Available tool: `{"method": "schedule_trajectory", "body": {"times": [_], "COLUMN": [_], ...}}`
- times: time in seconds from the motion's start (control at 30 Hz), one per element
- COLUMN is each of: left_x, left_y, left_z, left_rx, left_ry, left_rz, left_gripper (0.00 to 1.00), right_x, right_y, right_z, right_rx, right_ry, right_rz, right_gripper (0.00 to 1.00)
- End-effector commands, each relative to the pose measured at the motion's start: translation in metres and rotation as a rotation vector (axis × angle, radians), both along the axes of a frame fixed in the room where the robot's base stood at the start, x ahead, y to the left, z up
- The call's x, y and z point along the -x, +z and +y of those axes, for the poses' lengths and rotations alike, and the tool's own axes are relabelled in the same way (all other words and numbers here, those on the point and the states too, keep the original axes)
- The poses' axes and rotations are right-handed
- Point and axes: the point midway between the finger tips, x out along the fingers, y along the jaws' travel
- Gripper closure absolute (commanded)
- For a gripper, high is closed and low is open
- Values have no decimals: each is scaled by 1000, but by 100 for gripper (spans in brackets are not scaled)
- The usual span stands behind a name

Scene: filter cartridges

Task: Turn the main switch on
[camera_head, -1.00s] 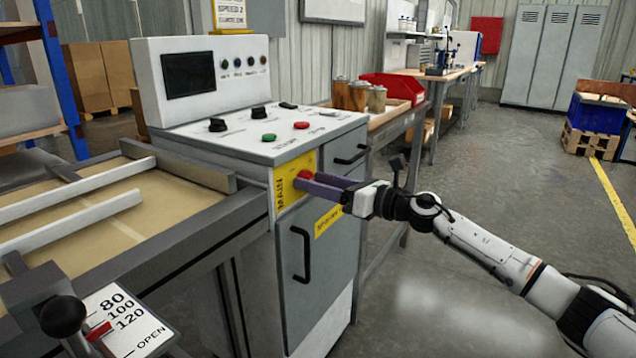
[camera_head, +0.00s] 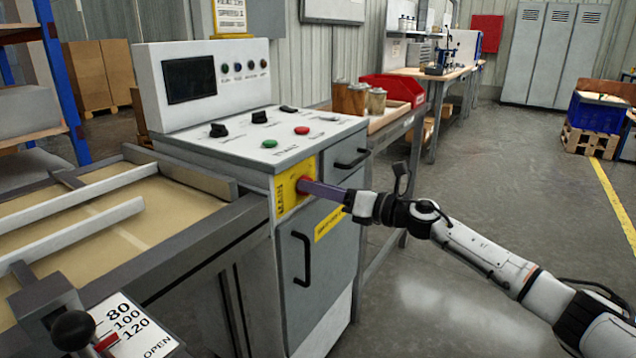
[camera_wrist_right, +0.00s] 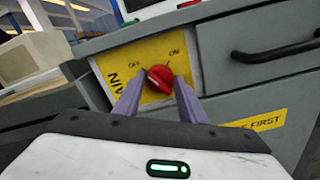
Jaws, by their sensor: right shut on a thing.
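The main switch (camera_wrist_right: 159,78) is a red rotary knob on a yellow plate (camera_wrist_right: 133,56) marked OFF at left and ON at right. In the head view the yellow plate (camera_head: 285,190) is on the front of the grey cabinet, and the red knob (camera_head: 303,184) is partly hidden by my fingers. My right gripper (camera_wrist_right: 157,88) is shut on the knob, one purple finger on each side. The knob's light pointer mark appears tilted; its exact setting is hard to tell. In the head view my right gripper (camera_head: 312,188) reaches the plate from the right. My left gripper is not in view.
The cabinet top carries black knobs (camera_head: 218,130), a green button (camera_head: 269,143) and a red button (camera_head: 302,130). Black handles (camera_head: 301,258) stick out from the cabinet front below and beside the plate. Floor to the right is open.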

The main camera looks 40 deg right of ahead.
Motion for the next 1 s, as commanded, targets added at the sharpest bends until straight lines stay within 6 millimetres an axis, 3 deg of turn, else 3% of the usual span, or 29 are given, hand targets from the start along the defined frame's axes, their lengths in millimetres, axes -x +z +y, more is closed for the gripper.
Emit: {"method": "schedule_trajectory", "body": {"times": [0.57, 1.0], "left_x": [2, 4], "left_y": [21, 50], "left_z": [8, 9], "left_rx": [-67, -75], "left_ry": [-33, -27], "left_rz": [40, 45], "left_gripper": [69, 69], "right_x": [0, -1], "right_y": [3, 1], "right_z": [-1, -2], "right_rx": [-507, -889], "right_ry": [0, 0], "right_rz": [211, 369], "right_gripper": [86, 86]}}
